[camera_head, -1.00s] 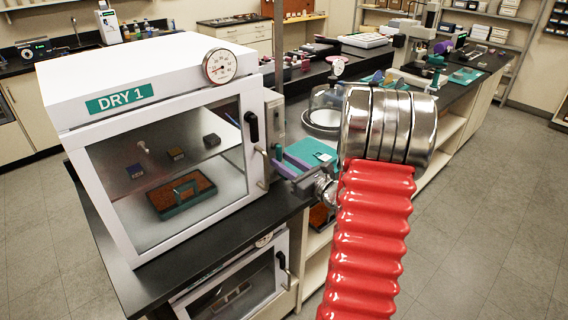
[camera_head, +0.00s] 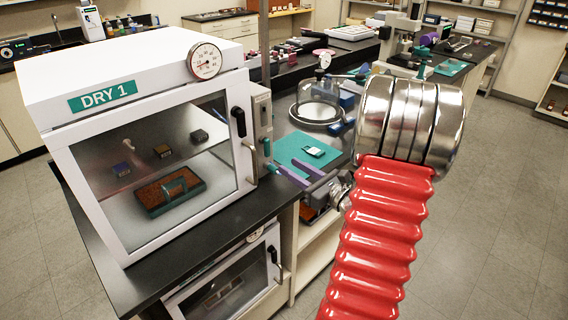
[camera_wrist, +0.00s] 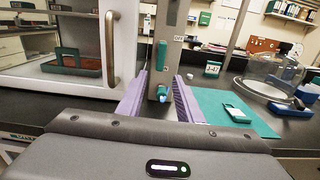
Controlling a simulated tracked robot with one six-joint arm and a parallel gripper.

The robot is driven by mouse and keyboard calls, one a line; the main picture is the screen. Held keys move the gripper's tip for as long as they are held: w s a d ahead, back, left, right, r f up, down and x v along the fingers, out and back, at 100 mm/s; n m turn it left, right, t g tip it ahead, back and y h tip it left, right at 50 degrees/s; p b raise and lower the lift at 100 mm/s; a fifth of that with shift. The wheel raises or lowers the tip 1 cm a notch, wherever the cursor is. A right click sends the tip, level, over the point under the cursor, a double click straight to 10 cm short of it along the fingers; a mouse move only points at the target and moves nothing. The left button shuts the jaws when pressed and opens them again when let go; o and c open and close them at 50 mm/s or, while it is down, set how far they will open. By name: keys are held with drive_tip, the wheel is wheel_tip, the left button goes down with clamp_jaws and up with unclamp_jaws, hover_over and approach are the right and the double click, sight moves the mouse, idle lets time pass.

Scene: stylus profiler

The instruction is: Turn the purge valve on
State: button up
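A narrow grey panel (camera_head: 262,122) is on the right side of the white DRY 1 cabinet (camera_head: 150,80). In the wrist view, a teal lever (camera_wrist: 162,55) hangs upright on the panel (camera_wrist: 167,20), beside a small label too small to read surely. Below it is another teal piece (camera_wrist: 162,92) with a bluish end. I cannot tell surely which is the purge valve. My gripper (camera_wrist: 160,95) is open. Its purple fingers stand apart on either side of the lower teal piece in the picture, with no clear contact. In the head view, the gripper (camera_head: 296,172) is just right of the panel.
The cabinet's door handle (camera_wrist: 111,48) is close left of my fingers. A teal mat (camera_head: 297,146) with a small pale device (camera_head: 314,151) lies to the right. A glass bell jar (camera_head: 318,100) stands behind it. A black bench (camera_head: 190,228) runs underneath.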

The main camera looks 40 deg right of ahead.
drive_tip(key=shift+s, duration=2.5)
drive_tip(key=shift+f, duration=0.1)
drive_tip(key=s+a+f+n+g+y, duration=0.2)
drive_tip(key=s+a+n+g, duration=0.1)
drive_tip(key=a+n+g, duration=0.3)
drive_tip(key=s+a+f+n+g+y, duration=0.1)
drive_tip(key=s+a+f+n+g, duration=0.2)
drive_tip(key=a+n, duration=0.5)
drive_tip(key=s+a+f+n+g+y, duration=0.2)
drive_tip(key=s+a+n+g, duration=0.1)
drive_tip(key=a+n+g, duration=0.4)
drive_tip(key=a+r+n+t+h, duration=0.3)
drive_tip(key=a+r+n+h, duration=0.2)
drive_tip(key=a+r+n, duration=0.9)
drive_tip(key=shift+s+n+t+h, duration=0.3)
drive_tip(key=shift+s+n, duration=0.1)
drive_tip(key=shift+s, duration=0.05)
